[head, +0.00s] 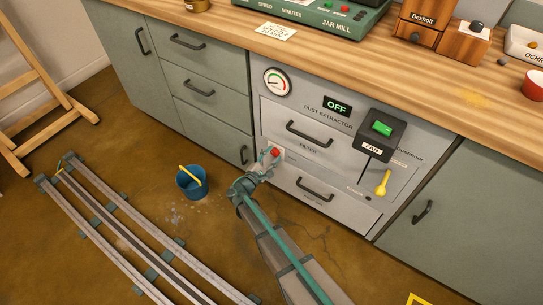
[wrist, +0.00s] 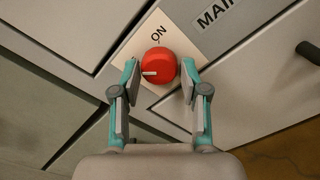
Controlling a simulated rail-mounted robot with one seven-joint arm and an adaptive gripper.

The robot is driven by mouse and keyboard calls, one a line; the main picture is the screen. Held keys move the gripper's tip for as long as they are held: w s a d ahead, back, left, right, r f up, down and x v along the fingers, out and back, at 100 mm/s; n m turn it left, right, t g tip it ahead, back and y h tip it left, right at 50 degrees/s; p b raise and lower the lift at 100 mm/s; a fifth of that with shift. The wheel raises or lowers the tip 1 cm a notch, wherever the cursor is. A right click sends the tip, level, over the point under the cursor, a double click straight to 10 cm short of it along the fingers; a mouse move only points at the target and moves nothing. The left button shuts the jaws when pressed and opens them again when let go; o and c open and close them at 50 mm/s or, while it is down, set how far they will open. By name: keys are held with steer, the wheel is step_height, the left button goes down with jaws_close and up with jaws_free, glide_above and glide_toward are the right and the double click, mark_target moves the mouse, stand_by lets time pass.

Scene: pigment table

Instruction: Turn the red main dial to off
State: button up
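The red main dial (wrist: 158,62) sits on a pale plate (wrist: 189,32) on the front of the grey dust extractor cabinet. In the wrist view its white mark points left, away from the word ON above it; no OFF word is visible. My gripper (wrist: 159,80) has one finger on each side of the dial, open, with small gaps seeming to show between fingers and dial. In the head view the dial (head: 276,152) shows just beyond my gripper (head: 268,160).
The display (head: 337,106) above reads OFF. Drawer handles (head: 309,132) stick out near the dial. A FAN box (head: 380,129) with a green switch and a yellow lever (head: 382,183) are to the right. A blue bucket (head: 191,182) stands on the floor at left.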

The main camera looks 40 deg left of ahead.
steer(key=shift+o, duration=1.1)
steer(key=s, duration=1.2)
steer(key=shift+d, duration=0.35)
